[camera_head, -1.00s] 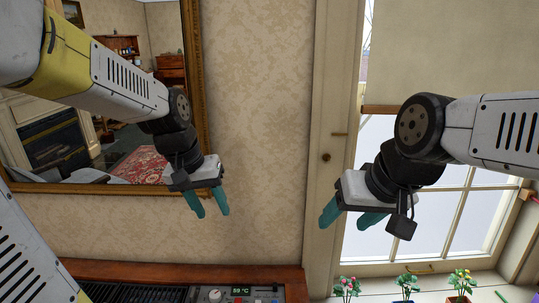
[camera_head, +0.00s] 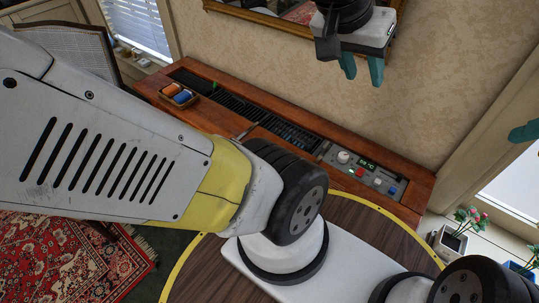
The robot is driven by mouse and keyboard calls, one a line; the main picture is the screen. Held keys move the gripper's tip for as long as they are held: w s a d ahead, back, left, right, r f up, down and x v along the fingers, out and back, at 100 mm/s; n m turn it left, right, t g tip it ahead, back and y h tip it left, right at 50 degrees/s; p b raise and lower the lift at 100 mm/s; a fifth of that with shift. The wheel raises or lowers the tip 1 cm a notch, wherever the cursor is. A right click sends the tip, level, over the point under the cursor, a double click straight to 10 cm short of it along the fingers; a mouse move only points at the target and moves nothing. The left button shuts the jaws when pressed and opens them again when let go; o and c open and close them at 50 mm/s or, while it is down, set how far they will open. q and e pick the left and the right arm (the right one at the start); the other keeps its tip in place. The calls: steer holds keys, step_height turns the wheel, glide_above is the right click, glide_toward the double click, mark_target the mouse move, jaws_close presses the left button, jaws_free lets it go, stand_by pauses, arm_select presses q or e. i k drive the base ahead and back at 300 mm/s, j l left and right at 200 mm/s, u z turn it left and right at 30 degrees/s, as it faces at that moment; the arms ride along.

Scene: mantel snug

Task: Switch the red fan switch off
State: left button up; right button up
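The control panel (camera_head: 350,170) is set into the right end of a long wooden cabinet top. It bears a pale round knob (camera_head: 343,157), a small green-lit display (camera_head: 367,163) and several small controls. A small red control (camera_head: 360,172) sits just below the display; its on or off position is too small to tell. My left gripper (camera_head: 361,68) is at the top, in front of the wall and above the panel in the picture. Its two teal fingers are apart with nothing between them. My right gripper (camera_head: 525,131) shows only as a teal fingertip at the right edge.
A tray (camera_head: 165,97) with blue and orange items stands at the cabinet's left end. A dark slatted grille (camera_head: 245,117) runs along the top. Potted flowers (camera_head: 452,240) stand at right. My arm hides much of the middle.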

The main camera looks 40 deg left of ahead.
mark_target(360, 171)
steer(key=l+u, duration=0.15)
steer(key=u, duration=1.5)
steer(key=k+u, duration=0.3)
steer(key=k, duration=0.15)
